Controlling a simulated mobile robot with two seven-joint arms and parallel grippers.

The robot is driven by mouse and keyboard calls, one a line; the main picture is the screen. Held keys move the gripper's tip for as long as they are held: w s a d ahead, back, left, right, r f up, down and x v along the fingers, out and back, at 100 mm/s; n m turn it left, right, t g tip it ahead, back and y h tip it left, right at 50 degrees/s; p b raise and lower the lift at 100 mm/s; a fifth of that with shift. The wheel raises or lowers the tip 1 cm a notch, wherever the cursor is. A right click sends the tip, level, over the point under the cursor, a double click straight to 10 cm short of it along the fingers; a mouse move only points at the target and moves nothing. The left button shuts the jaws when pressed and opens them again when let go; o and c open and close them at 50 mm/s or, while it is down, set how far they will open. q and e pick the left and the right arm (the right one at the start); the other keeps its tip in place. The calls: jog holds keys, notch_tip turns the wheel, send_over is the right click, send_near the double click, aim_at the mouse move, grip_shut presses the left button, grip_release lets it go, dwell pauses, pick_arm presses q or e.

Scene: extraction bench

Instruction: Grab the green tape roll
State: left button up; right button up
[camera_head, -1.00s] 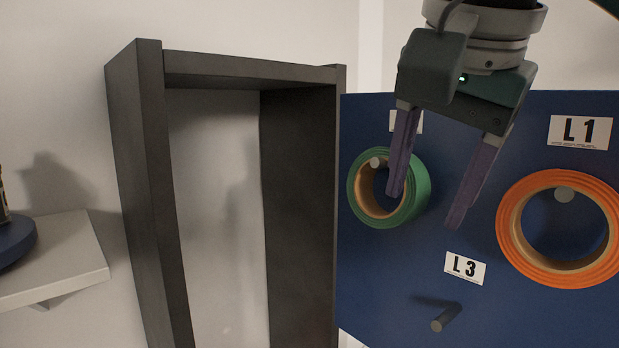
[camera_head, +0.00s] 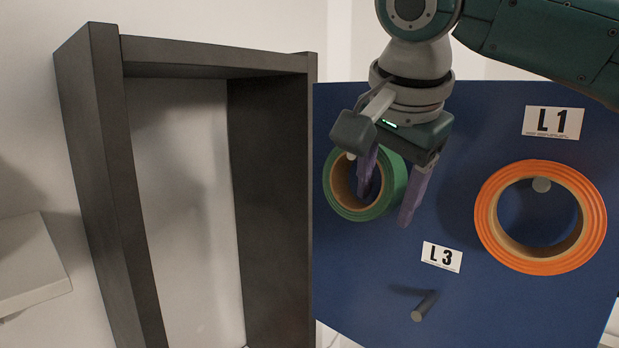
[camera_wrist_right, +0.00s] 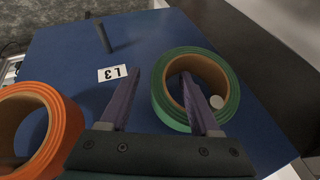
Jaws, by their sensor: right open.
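The green tape roll (camera_head: 395,187) hangs on a peg on the blue board, left of the orange roll. It also shows in the right wrist view (camera_wrist_right: 160,97). My right gripper (camera_head: 386,208) is open at the roll. In the head view one finger shows in front of the roll's hole and the other to the right of its rim. In the right wrist view (camera_wrist_right: 160,75) the fingers stand on either side of the roll's near wall, one over the hole and one outside. I cannot tell whether they touch it. My left gripper is not in view.
An orange tape roll (camera_head: 484,214) hangs on the right of the blue board (camera_head: 480,310), under the L1 label (camera_head: 553,123). An empty peg (camera_head: 425,305) sits below the L3 label (camera_head: 442,257). A dark open frame (camera_head: 105,190) stands left of the board.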

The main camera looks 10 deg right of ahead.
jog(key=shift+c, duration=0.3)
grip_shut()
dwell(0.4)
